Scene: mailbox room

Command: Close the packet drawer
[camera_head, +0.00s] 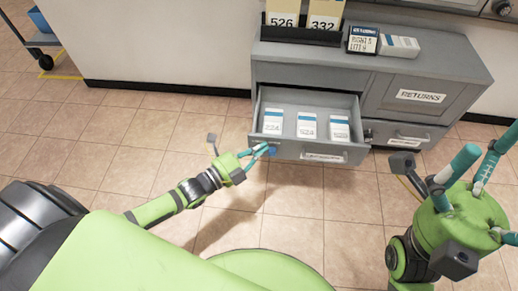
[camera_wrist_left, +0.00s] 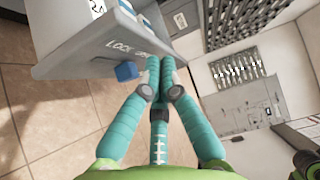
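The packet drawer (camera_head: 350,153) is pulled out of the grey cabinet in the head view. Three white-and-blue packets (camera_head: 307,125) stand in a row inside it. A small blue block (camera_head: 272,150) is on the left part of its front; it also shows in the left wrist view (camera_wrist_left: 126,71). My left gripper (camera_head: 262,150) is at the drawer front's left end, beside the blue block. In the left wrist view its fingertips (camera_wrist_left: 160,63) are together, with nothing visible between them, close to the drawer front (camera_wrist_left: 95,48); contact is unclear. My right gripper (camera_head: 488,170) is spread open and empty, right of the drawer.
The grey cabinet (camera_head: 470,80) has a closed door and a lower drawer, both labelled RETURNS, at right. Number cards 526 (camera_head: 283,20) and 332 (camera_head: 324,22), a dark sign (camera_head: 362,40) and a white box (camera_head: 399,46) stand on top.

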